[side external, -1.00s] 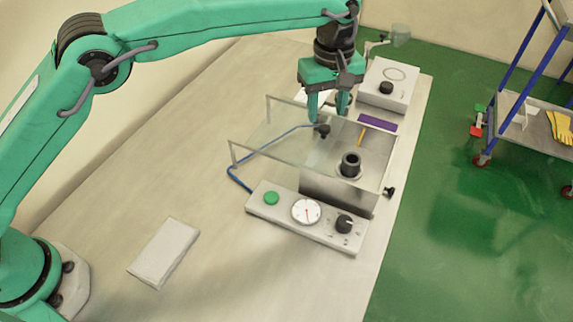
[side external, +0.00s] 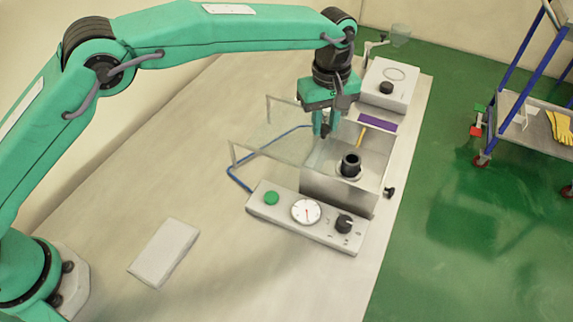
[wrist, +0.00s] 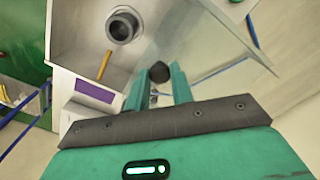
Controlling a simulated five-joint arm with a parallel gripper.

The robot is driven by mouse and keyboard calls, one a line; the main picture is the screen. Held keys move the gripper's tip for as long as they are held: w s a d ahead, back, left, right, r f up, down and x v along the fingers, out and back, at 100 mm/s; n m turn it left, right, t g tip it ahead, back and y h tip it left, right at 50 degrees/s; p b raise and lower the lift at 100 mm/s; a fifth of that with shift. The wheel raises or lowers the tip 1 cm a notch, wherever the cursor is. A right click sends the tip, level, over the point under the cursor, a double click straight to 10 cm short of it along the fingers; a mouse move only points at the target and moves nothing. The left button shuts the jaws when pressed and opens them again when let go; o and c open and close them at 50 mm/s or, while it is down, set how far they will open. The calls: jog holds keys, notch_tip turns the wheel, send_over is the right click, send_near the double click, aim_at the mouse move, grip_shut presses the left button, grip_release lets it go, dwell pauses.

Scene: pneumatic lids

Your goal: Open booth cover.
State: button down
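The booth is a grey metal box (side external: 336,187) with a black cylinder (side external: 350,164) standing inside; its cylinder also shows in the wrist view (wrist: 123,26). The booth cover is a clear panel (side external: 270,135) on thin posts, reaching left of the box; it also shows in the wrist view (wrist: 208,50). How much of the box it covers is hard to tell. A black knob (wrist: 159,72) sits at the panel's edge. My gripper (side external: 328,130) points down at the knob, its fingers on either side and seemingly touching it, so it looks shut on it.
A control panel (side external: 280,218) with a green button, gauge and dial stands in front of the box. A blue hose (side external: 238,180) curves beside it. A white unit (side external: 386,82) stands behind, with a purple strip (side external: 377,122) nearby. A pale block (side external: 164,252) lies on the table.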

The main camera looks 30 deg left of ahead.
aim_at(307, 132)
jog(key=shift+a, duration=1.9)
jog(key=c, duration=1.2)
grip_release()
jog(key=shift+r, duration=0.1)
notch_tip(307, 132, up, 8)
jog(key=shift+a, duration=0.1)
